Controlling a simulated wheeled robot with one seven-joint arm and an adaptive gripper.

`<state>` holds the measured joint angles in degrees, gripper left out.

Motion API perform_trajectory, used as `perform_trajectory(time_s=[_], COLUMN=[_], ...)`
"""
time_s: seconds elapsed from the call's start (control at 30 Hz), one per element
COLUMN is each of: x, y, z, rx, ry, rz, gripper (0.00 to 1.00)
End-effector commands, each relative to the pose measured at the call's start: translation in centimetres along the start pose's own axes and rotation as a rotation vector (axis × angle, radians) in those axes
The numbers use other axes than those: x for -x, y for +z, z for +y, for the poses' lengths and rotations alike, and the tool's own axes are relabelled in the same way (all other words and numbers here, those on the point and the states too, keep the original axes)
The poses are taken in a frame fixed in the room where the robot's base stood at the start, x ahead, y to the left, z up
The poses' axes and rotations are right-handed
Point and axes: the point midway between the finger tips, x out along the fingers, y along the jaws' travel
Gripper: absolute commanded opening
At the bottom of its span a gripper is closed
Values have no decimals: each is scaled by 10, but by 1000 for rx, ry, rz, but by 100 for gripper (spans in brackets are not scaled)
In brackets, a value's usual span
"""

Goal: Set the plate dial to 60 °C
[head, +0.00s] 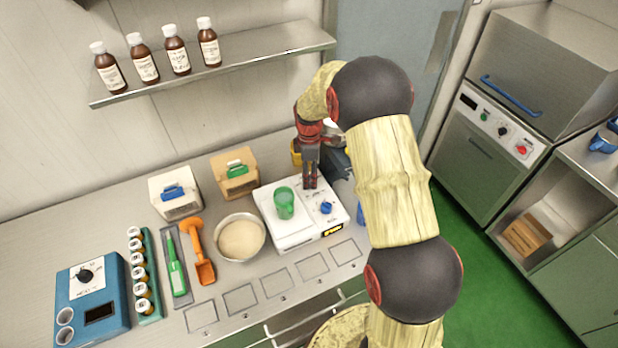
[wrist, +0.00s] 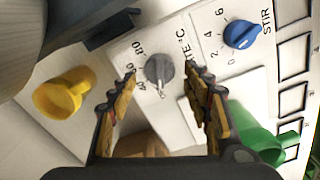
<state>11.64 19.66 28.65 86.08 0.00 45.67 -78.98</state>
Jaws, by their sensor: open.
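In the head view my gripper (head: 310,183) points down over the back of the hot plate (head: 293,237), and the dial is hidden there. The blue STIR knob (wrist: 240,34) also shows in the head view (head: 326,208).
A green beaker (head: 284,203) stands on the hot plate, close to my gripper. A yellow cup (wrist: 64,93) is nearby. A bowl (head: 240,238), an orange scoop (head: 202,255) and a blue device (head: 90,300) stand left. A shelf (head: 215,65) with bottles hangs above.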

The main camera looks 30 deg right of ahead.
Motion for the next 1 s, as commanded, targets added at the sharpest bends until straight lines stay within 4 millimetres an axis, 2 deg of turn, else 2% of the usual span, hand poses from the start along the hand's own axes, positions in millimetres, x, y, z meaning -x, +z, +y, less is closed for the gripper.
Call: perform_trajectory(time_s=[0.17, 0.47, 1.0], x=[-13, -15, -15], y=[0, 0, 0], z=[0, 0, 0], rx=[-1, -1, -1], ry=[2, 2, 2], rz=[0, 0, 0], gripper=[49, 49, 19])
